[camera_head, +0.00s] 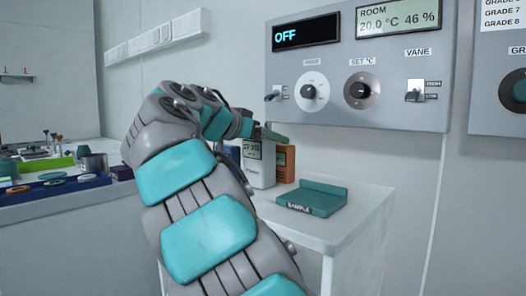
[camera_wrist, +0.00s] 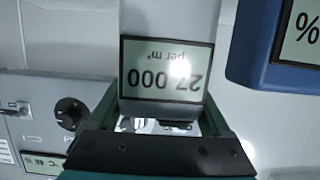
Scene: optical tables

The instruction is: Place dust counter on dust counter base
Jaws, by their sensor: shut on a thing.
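The dust counter (camera_head: 259,172) is a pale upright device with a small grey display, left of the base on the white cabinet in the head view. In the wrist view the dust counter (camera_wrist: 168,28) shows a display reading 27 000 per m³, upside down. My gripper (camera_head: 268,134) is at its top, with teal fingers on both sides in the wrist view (camera_wrist: 160,112), shut on it. I cannot tell whether its bottom touches the cabinet. The dust counter base (camera_head: 318,196) is a teal stand with a raised back edge, labelled SAMPLE, empty.
An orange-brown device (camera_head: 286,163) stands close behind the counter. A blue device (camera_wrist: 248,45) with a % display is beside it in the wrist view. The white cabinet top (camera_head: 352,222) is clear around the base. A control panel (camera_head: 360,70) is on the wall above.

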